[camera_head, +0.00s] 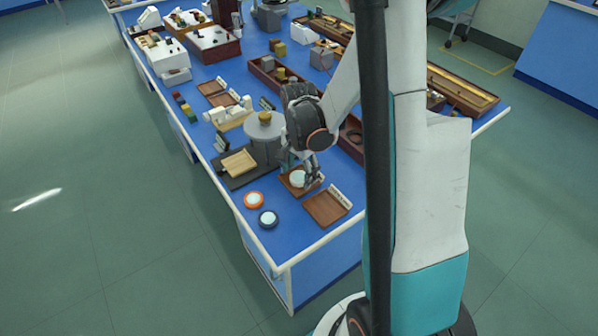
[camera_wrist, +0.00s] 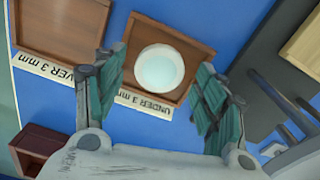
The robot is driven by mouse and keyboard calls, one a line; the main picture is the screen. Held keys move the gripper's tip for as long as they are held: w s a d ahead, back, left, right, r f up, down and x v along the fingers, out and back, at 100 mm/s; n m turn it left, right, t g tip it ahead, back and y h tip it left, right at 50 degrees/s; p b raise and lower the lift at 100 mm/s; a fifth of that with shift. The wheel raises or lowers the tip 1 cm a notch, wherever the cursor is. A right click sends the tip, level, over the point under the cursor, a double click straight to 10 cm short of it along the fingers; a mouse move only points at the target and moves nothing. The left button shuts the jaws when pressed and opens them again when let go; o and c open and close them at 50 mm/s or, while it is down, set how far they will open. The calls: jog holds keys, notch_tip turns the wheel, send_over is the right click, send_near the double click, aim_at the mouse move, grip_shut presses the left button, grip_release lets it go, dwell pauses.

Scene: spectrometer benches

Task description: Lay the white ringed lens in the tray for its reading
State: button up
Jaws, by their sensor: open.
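The white ringed lens (camera_wrist: 160,69) lies in the wooden tray (camera_wrist: 199,52) whose card (camera_wrist: 143,104) reads UNDER 3 mm. In the head view, the white lens (camera_head: 298,178) and this tray (camera_head: 288,185) are partly covered by my gripper (camera_head: 307,172). My gripper's two fingers (camera_wrist: 160,78) are open, one on each side of the lens in the wrist view, with visible gaps to it. A second wooden tray (camera_wrist: 62,28), with a card partly hidden by a finger and ending in VER 3 mm, is empty. This empty tray (camera_head: 328,207) is nearest the front corner.
An orange-ringed lens (camera_head: 254,200) and a dark-ringed lens (camera_head: 268,219) lie on the blue bench left of the trays. A grey round-topped instrument (camera_head: 262,135) and a dark board with a pale wooden block (camera_head: 239,163) stand behind them. The bench's front corner is clear.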

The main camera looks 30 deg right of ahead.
aim_at(299, 177)
notch_tip(299, 177, up, 12)
jog(key=p, duration=0.4)
jog(key=shift+f, duration=0.2)
